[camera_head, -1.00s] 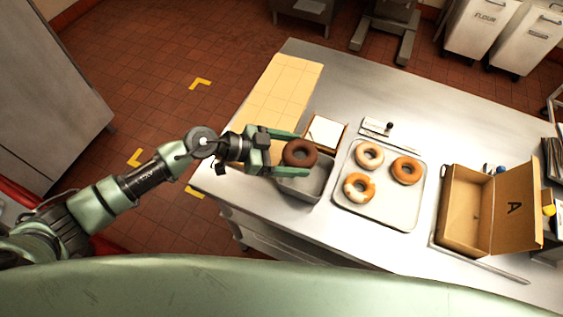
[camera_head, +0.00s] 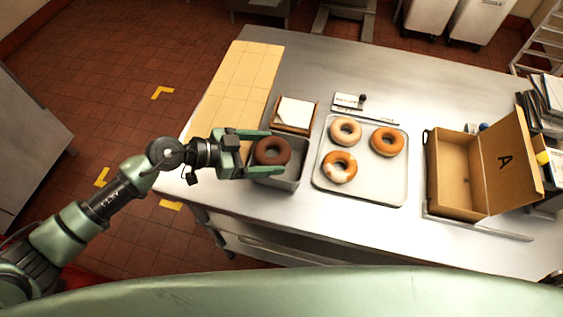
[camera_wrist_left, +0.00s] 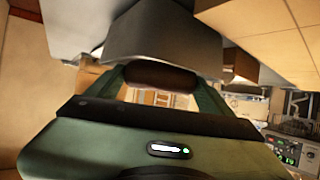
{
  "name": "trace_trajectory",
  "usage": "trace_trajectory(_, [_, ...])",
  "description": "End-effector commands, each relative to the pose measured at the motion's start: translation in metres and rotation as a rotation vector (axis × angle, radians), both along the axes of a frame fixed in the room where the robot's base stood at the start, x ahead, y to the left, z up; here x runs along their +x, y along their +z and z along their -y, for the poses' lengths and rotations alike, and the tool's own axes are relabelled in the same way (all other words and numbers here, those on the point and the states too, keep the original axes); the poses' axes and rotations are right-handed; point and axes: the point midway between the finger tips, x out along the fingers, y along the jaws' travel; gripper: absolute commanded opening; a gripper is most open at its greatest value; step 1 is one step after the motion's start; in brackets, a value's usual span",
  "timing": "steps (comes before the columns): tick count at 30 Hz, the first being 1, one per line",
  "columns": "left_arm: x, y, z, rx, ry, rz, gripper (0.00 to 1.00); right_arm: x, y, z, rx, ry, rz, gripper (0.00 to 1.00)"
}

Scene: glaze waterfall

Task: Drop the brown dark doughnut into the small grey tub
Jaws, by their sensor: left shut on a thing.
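The brown dark doughnut (camera_head: 271,152) is held between the two green fingers of my left gripper (camera_head: 268,153). In the head view it shows over the small grey tub (camera_head: 293,178), covering much of the tub's opening. The doughnut also shows as a dark brown band (camera_wrist_left: 160,76) between the fingers in the left wrist view. A grey metal shape behind it there appears to be the tub (camera_wrist_left: 165,45). How high the doughnut is above the tub is hard to tell. My right gripper is not in view.
A tray (camera_head: 382,192) right of the tub holds a plain doughnut (camera_head: 345,132), an orange-brown one (camera_head: 387,141) and a partly white-iced one (camera_head: 340,167). An open cardboard box (camera_head: 448,205) stands further right. A wooden box with white paper (camera_head: 294,114) sits behind the tub.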

Motion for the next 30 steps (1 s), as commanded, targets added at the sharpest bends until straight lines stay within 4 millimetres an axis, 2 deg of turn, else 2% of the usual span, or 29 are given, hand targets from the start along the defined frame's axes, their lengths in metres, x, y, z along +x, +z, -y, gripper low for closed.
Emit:
trace_trajectory(6, [0.0, 0.001, 0.0, 0.0, 0.001, 0.0, 0.41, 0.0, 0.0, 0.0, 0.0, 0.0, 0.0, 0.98])
trace_trajectory(7, [0.0, 0.001, 0.0, 0.0, 0.001, 0.0, 0.9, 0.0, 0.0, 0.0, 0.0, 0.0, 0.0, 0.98])
trace_trajectory(8, [0.0, 0.001, 0.0, 0.0, 0.0, 0.0, 0.98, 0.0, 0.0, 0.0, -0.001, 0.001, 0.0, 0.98])
trace_trajectory(9, [0.0, 0.001, 0.0, 0.0, 0.0, 0.0, 1.0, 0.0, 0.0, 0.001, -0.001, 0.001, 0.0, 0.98])
trace_trajectory(17, [0.0, 0.001, -0.003, 0.001, 0.001, -0.001, 1.0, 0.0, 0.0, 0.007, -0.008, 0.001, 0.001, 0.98])
trace_trajectory(30, [-0.016, 0.027, -0.06, 0.003, 0.001, 0.0, 1.0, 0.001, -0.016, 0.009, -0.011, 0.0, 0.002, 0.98])
